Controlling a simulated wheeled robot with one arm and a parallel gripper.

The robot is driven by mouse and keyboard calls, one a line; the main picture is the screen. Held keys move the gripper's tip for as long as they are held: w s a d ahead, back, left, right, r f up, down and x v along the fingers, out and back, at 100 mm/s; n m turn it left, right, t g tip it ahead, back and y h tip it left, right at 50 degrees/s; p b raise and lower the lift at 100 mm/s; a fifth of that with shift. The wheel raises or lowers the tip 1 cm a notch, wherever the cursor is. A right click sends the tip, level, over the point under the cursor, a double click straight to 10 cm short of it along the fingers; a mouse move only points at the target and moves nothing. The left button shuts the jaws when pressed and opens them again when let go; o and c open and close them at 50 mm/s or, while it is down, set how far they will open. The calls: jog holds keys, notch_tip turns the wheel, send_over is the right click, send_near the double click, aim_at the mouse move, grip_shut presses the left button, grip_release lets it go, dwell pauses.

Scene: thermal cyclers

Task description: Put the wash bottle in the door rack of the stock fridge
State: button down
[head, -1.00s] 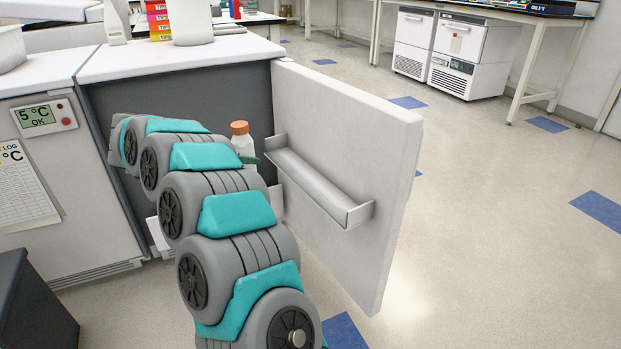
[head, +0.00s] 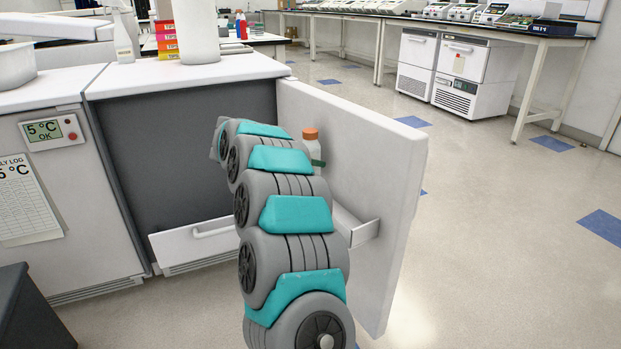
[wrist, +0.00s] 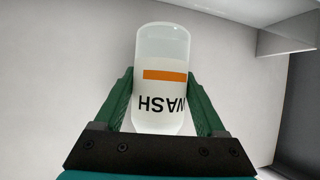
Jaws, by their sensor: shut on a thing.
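The wash bottle (head: 309,148) is white with an orange cap and stands upright in the head view, beside the inner face of the open fridge door (head: 385,180). My gripper (wrist: 161,80) is shut on the bottle, with a green finger on each side. The wrist view shows the bottle (wrist: 162,98) with an orange stripe and its WASH label upside down. The door rack (head: 366,233) is a shallow ledge on the door, lower than the bottle. My arm hides most of the rack and the bottle's lower part, so the gap between them cannot be told.
A white drawer front (head: 190,240) with a handle sits low in the dark fridge opening (head: 175,150). A unit with a 5 °C display (head: 45,130) stands at left. Bottles and boxes are on the counter top (head: 130,75). The floor right of the door is clear.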

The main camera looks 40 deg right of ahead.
notch_tip(320, 180, down, 2)
jog(key=shift+f, duration=0.1)
jog(key=shift+d+f+b, duration=0.15)
jog(key=shift+f+b, duration=0.35)
jog(key=shift+f, duration=1.25)
grip_release()
jog(key=shift+f, duration=0.15)
jog(key=p+v, duration=0.1)
jog(key=v, duration=1.1)
